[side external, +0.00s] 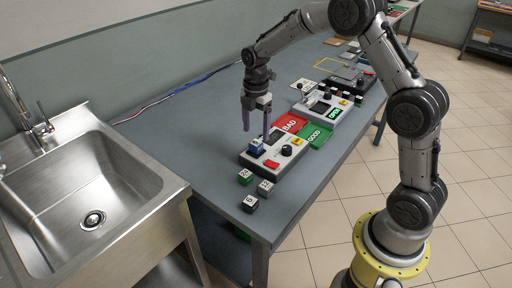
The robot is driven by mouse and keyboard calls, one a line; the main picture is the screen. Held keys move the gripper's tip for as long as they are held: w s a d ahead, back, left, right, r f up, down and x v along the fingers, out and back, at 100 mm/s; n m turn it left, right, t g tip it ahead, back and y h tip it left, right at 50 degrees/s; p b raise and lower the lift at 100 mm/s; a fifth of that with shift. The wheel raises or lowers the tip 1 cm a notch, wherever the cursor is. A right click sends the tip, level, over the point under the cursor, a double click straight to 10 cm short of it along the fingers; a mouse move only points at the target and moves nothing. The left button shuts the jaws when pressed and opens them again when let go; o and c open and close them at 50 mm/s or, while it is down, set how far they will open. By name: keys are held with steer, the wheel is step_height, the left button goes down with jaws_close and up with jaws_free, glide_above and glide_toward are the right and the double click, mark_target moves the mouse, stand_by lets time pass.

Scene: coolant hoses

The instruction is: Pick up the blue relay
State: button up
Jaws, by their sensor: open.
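The blue relay (257,147) is a small blue block with a pale top. It sits at the left end of a white and grey device (272,165) with a red button and a dark knob. My gripper (256,130) points down above the device, with its two fingers apart and empty. One fingertip is close to the relay on its right, and the other is above and to its left. From this one view I cannot tell whether a finger touches the relay.
Small green, grey and dark blocks (249,203) lie in front of the device. A red BAD mat (290,123) and a green GOOD mat (315,135) lie behind it. A second device (321,107) stands farther back. A steel sink (90,190) adjoins the table at left.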

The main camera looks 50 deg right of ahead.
mark_target(256, 143)
steer(key=shift+f, duration=2.95)
jaws_close()
